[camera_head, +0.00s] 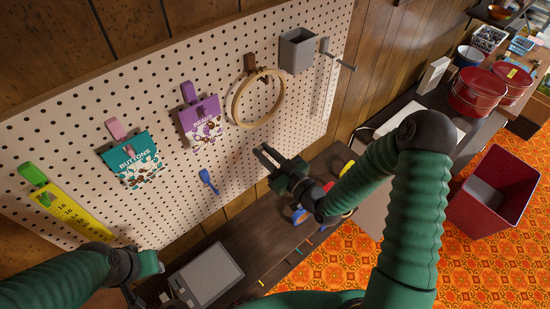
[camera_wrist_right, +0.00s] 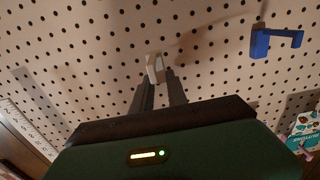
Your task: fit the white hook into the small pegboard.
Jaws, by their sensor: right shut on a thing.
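The beige pegboard (camera_head: 300,120) is mounted on the wood-panelled wall and fills the upper left of the head view. My right gripper (camera_head: 264,156) is at the lower right part of the board. In the right wrist view, my right gripper (camera_wrist_right: 157,92) is shut on the small white hook (camera_wrist_right: 155,68). The hook sits at the fingertips, close in front of the holes; I cannot tell whether it touches the board. In the head view the hook is too small to make out. My left gripper (camera_head: 149,264) is at the lower left; its fingers are unclear.
A blue hook (camera_head: 208,181) is on the board left of my right gripper and also shows in the right wrist view (camera_wrist_right: 262,43). An embroidery hoop (camera_head: 258,98), a grey bin (camera_head: 297,50) and packets hang above. A dark bench (camera_head: 255,240) lies below.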

